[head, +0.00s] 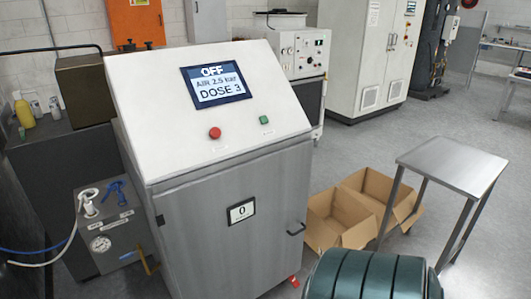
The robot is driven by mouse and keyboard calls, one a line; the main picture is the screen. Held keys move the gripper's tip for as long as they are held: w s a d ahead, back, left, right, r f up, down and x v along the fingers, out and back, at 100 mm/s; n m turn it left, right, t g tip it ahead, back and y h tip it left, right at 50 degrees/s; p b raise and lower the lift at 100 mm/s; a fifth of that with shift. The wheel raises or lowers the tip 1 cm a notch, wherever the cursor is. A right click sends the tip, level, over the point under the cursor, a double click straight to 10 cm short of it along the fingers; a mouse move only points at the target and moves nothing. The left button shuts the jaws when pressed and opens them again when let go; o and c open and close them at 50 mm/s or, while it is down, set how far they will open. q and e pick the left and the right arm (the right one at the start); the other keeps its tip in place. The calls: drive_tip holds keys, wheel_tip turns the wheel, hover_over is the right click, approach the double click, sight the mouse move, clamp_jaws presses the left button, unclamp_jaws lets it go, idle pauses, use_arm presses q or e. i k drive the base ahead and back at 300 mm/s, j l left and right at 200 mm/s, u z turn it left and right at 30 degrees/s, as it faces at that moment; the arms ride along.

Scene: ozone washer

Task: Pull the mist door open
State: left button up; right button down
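The washer cabinet (205,108) stands in the middle of the head view, with a white sloped top and a grey metal body. Its front door (222,255) is flat grey metal and looks shut. I take this to be the mist door, though no label names it. A small dark handle (296,230) sits near the door's right edge. A black-framed plate (241,211) on the door reads 0. The screen (215,84) reads OFF, AIR 2.5 bar, DOSE 3. Neither of my grippers is in view.
A dark green ribbed cylinder (368,276) stands at the bottom, right of the door. A steel table (453,163) and open cardboard boxes (338,217) are to the right. A grey unit (113,236) with a gauge and hoses adjoins the left side. Clear floor lies farther right.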

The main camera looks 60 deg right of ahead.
sight(237, 231)
drive_tip(key=z, duration=1.85)
